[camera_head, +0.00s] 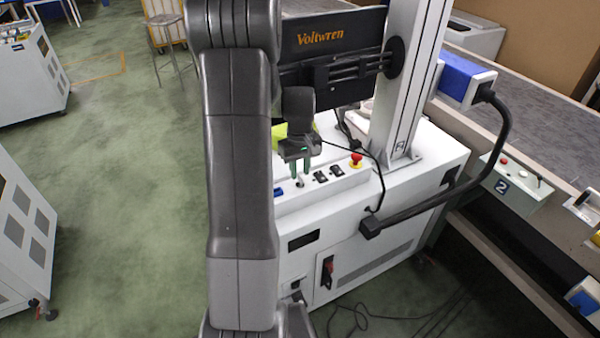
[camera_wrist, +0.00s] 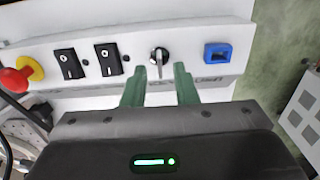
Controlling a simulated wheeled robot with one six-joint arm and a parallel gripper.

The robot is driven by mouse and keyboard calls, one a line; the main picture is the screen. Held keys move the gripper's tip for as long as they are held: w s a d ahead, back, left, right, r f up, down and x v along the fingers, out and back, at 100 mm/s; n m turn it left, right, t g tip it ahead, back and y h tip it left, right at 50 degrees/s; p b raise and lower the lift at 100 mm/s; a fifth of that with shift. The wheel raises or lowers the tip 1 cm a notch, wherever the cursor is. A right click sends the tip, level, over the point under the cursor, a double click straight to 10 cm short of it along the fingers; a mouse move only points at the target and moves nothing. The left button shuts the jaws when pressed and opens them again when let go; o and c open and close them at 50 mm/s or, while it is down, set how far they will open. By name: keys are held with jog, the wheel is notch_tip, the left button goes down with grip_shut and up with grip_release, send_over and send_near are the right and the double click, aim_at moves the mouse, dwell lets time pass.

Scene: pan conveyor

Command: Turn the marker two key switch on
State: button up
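My gripper (camera_head: 300,172) is over the sloping front panel of the white cabinet, with its green fingers pointing down. In the wrist view my gripper (camera_wrist: 159,72) is open, with one fingertip on each side of a round key switch (camera_wrist: 159,56). Its silver key points toward me, and gaps show between it and both fingers. The switch also shows small in the head view (camera_head: 300,183), just below the fingertips.
Two black rocker switches (camera_wrist: 88,61) and a red emergency button on yellow (camera_wrist: 20,76) lie left of the key switch in the wrist view. A blue socket (camera_wrist: 218,53) is to its right.

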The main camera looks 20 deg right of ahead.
jog(key=shift+f, duration=1)
grip_shut()
